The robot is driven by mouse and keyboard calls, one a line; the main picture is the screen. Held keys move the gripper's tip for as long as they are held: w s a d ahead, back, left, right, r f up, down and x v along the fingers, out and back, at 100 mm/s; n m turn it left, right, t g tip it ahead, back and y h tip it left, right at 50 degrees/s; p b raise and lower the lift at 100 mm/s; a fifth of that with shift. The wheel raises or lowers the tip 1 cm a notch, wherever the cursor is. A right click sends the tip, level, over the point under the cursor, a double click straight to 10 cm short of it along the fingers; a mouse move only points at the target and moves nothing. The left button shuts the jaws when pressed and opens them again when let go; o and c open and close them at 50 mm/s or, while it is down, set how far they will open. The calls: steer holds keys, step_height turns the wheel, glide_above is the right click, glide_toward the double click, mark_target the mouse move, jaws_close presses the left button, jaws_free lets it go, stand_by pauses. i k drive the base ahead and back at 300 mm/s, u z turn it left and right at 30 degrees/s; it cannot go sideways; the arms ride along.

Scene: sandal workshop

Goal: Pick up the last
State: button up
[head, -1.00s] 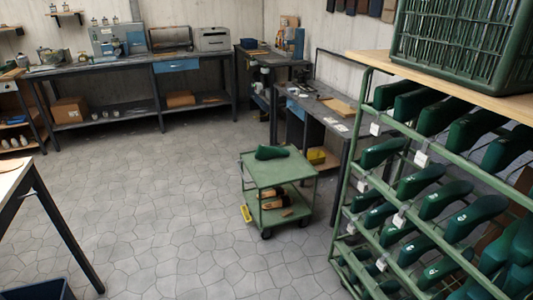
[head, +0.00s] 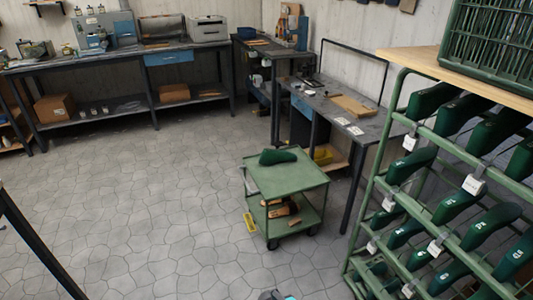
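A dark green last (head: 278,157) lies on its side or sole, I cannot tell which, on the top shelf of a green two-tier cart (head: 303,178). It sits near the back left part of that shelf, with bare shelf in front and to the right. More dark green lasts (head: 411,166) fill the sloping rows of a green rack (head: 385,185) at the right. My gripper is not in view; only a small grey and teal bit, which seems to be part of my arm, shows at the bottom edge.
The cart's lower shelf holds brown pieces (head: 284,209). A yellow object (head: 250,222) is at the cart's left side. A dark workbench (head: 345,117) stands behind the cart, and a long bench (head: 115,62) lines the back wall. The tiled floor (head: 150,210) left of the cart is open.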

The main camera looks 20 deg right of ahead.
mark_target(268, 157)
steer(key=z, duration=0.05)
steer(key=i, duration=1)
steer(key=z, duration=1.2)
steer(key=k, duration=0.15)
steer(key=u, duration=2.9)
steer(key=i, duration=0.55)
steer(key=u, duration=0.2)
